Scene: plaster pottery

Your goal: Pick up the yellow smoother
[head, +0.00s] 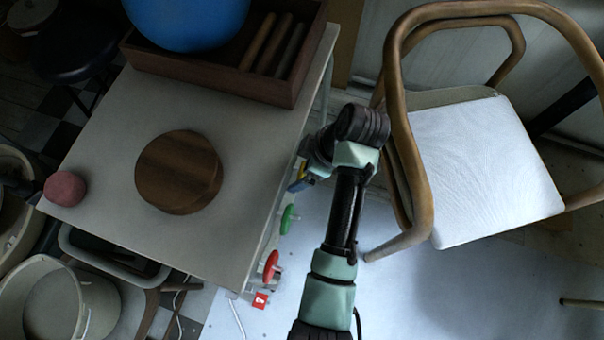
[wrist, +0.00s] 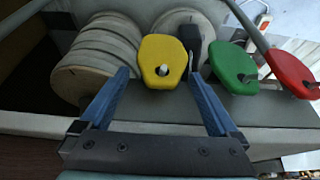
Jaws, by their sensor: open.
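The yellow smoother (wrist: 162,55) is a flat rounded paddle with a pale peg at its lower middle. In the wrist view it hangs upright on the side of the worktable. My gripper (wrist: 158,76) is open, with one blue finger on each side of the smoother and a gap to both. I cannot tell how far the fingertips are from it in depth. In the head view my gripper (head: 299,184) is at the table's right side, and the smoother is mostly hidden there.
A green smoother (wrist: 233,68) and a red smoother (wrist: 291,75) hang to the right. Pale round discs (wrist: 95,65) lie behind on the left. The worktable (head: 110,120) holds a round wooden board (head: 178,170). A chair (head: 480,170) stands close to my arm's right.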

